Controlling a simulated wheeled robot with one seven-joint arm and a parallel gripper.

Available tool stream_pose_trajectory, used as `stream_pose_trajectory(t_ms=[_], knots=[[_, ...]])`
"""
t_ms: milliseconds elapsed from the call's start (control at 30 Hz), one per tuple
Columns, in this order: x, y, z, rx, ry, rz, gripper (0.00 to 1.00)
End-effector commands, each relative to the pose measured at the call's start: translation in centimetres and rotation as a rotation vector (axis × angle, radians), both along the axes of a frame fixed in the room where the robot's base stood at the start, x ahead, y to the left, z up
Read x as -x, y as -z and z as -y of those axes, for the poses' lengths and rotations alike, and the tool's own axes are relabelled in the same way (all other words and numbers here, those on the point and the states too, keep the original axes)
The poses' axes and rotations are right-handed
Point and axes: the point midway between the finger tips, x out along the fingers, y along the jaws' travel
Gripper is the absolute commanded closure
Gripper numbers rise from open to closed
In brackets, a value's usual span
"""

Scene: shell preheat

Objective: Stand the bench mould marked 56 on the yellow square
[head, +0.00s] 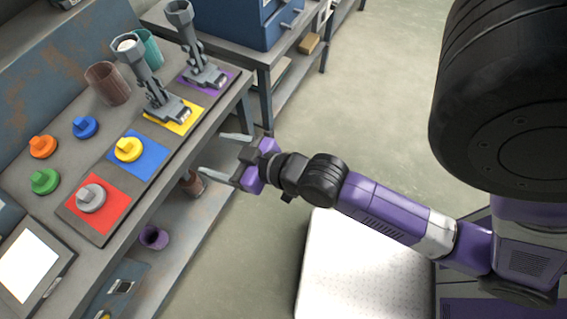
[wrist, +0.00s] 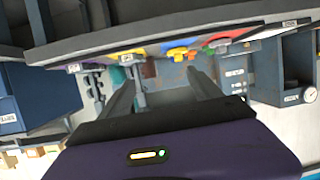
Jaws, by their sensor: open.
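The yellow square (head: 184,124) lies on the bench's front strip, between a purple and a blue square. A grey jointed stand (head: 152,84) rises from it and covers much of it. I cannot read a 56 on anything. Round knobbed pieces are in the head view: a grey one (head: 91,197) on the red square, a yellow one (head: 129,149) on the blue square, and orange (head: 42,147), blue (head: 85,127) and green (head: 45,181) ones behind. My gripper (head: 222,158) is open and empty, off the bench's front edge. It also shows in the wrist view (wrist: 160,78).
A second grey stand (head: 195,52) is on the purple square (head: 224,81). A brown cup (head: 106,84) and a teal cup (head: 150,48) stand behind. A lit panel (head: 30,266) is at the lower left. A blue cabinet (head: 238,22) is beyond.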

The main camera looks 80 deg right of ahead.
Motion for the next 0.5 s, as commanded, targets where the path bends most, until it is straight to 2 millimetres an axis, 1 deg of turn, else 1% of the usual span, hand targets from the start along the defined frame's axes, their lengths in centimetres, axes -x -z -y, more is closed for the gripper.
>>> stream_pose_trajectory(t_ms=[33, 167, 200, 300, 400, 500], knots=[[2.1, 0.2, -1.5, 0.001, -0.022, -0.005, 0.27], [6.6, -0.6, -4.3, 0.004, -0.070, 0.015, 0.27], [8.0, -1.0, -5.1, 0.003, -0.086, 0.021, 0.27], [11.1, -2.4, -6.9, 0.000, -0.128, 0.038, 0.27], [13.6, -3.8, -8.1, -0.004, -0.164, 0.054, 0.27], [15.2, -5.0, -9.0, -0.010, -0.191, 0.067, 0.27]])
